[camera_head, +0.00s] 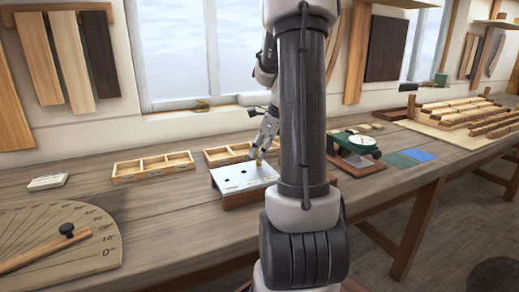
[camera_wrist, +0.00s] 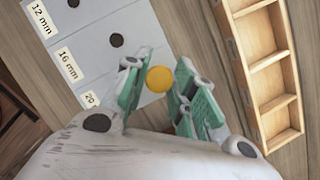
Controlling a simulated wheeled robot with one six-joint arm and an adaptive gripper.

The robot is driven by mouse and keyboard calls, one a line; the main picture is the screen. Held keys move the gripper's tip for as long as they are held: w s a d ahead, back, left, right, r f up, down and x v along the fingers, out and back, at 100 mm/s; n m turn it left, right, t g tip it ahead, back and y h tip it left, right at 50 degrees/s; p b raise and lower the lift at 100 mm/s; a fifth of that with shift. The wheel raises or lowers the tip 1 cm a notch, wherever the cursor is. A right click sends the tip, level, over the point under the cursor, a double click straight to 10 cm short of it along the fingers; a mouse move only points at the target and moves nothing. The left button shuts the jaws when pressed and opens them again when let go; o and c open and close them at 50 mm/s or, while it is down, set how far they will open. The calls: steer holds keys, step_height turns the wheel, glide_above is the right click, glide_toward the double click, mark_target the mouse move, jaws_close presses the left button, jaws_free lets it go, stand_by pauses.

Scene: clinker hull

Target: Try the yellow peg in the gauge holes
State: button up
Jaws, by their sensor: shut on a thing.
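The yellow peg (camera_wrist: 159,80) is between the fingertips of my gripper (camera_wrist: 158,72), which is shut on it. In the head view the peg (camera_head: 258,161) is at the right end of the white gauge plate (camera_head: 236,184), below my gripper (camera_head: 263,150). The plate (camera_wrist: 88,22) has labels 12 mm (camera_wrist: 40,18), 16 mm (camera_wrist: 67,64) and a partly covered one starting with 20. Two dark holes show, one by 12 mm (camera_wrist: 73,3) and one by 16 mm (camera_wrist: 116,40). The hole area by the 20 label is hidden by peg and fingers. I cannot tell whether the peg is in a hole.
A compartmented wooden tray (camera_wrist: 262,62) lies close right of my gripper in the wrist view. Another tray (camera_head: 153,167) stands left of it on the bench. A green dial device (camera_head: 357,145) is to the right, an angle board (camera_head: 60,245) at the front left.

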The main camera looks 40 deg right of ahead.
steer(key=shift+f, duration=0.35)
stand_by(0.5)
steer(key=shift+r, duration=2.6)
